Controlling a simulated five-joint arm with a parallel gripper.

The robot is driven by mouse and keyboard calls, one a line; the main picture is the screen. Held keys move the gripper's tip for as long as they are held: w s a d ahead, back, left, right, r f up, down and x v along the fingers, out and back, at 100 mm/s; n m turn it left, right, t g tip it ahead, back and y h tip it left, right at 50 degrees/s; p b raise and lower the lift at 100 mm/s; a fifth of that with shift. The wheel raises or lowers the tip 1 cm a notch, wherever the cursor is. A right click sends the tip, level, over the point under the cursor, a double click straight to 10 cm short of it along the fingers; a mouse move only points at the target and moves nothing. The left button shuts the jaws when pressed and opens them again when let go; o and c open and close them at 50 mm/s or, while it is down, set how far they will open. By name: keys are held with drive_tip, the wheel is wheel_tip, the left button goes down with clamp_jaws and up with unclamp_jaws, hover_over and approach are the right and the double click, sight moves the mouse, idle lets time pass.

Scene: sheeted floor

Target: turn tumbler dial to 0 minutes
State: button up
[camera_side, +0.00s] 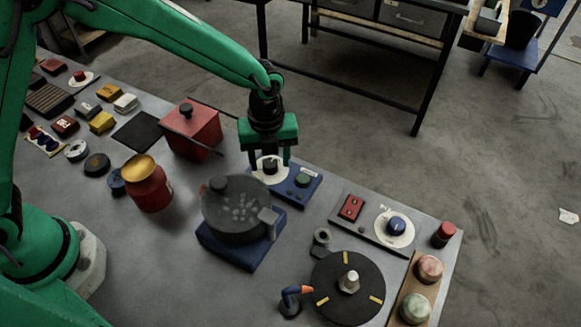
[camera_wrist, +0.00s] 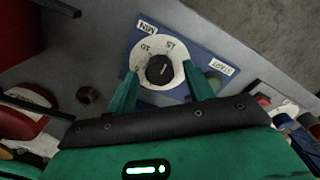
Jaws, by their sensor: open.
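The tumbler dial is a dark knob (camera_wrist: 160,70) on a round cream scale plate with numbers, set on a blue panel (camera_wrist: 190,50) marked MIN and START. In the side view the knob (camera_side: 270,166) sits under my gripper, on the far side of the table. My gripper (camera_side: 275,160) points down with its two green fingers apart. In the wrist view the fingertips (camera_wrist: 162,82) stand on either side of the cream plate, with the knob between them. I cannot tell whether either finger touches it. The knob's pointer direction is unclear.
A green button (camera_side: 303,180) is right of the dial on the same panel. A red box (camera_side: 192,130) stands close to its left. A dark pot (camera_side: 235,210) on a blue base is in front. A black turntable (camera_side: 347,288) lies at lower right.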

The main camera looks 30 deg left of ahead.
drive_tip(key=c, duration=1)
